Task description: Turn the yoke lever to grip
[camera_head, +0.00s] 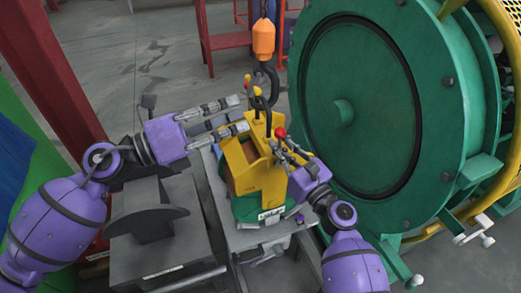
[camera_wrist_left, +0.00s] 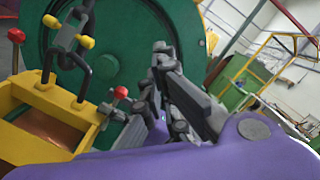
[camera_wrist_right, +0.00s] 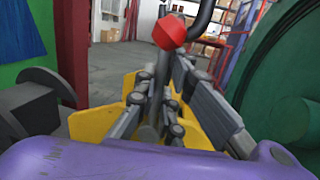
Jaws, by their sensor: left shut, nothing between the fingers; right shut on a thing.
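The yellow yoke (camera_head: 262,180) stands over the green-based bobbin stand, with a chain shackle at its top. A grey lever with a red knob (camera_head: 280,132) rises on its right side. My right gripper (camera_head: 283,152) is at that lever, shut on its shank just under the knob. In the right wrist view the red knob (camera_wrist_right: 170,32) stands above the closed fingers. My left gripper (camera_head: 243,114) is left of the yoke top, shut and empty, apart from the lever. The left wrist view shows the yoke (camera_wrist_left: 40,135) and two red knobs.
An orange hook block (camera_head: 263,40) and dark hook hang above the yoke. The large green strander disc (camera_head: 360,110) stands close on the right. A grey machine block (camera_head: 160,240) lies under my left arm. A red post (camera_head: 45,70) rises at the left.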

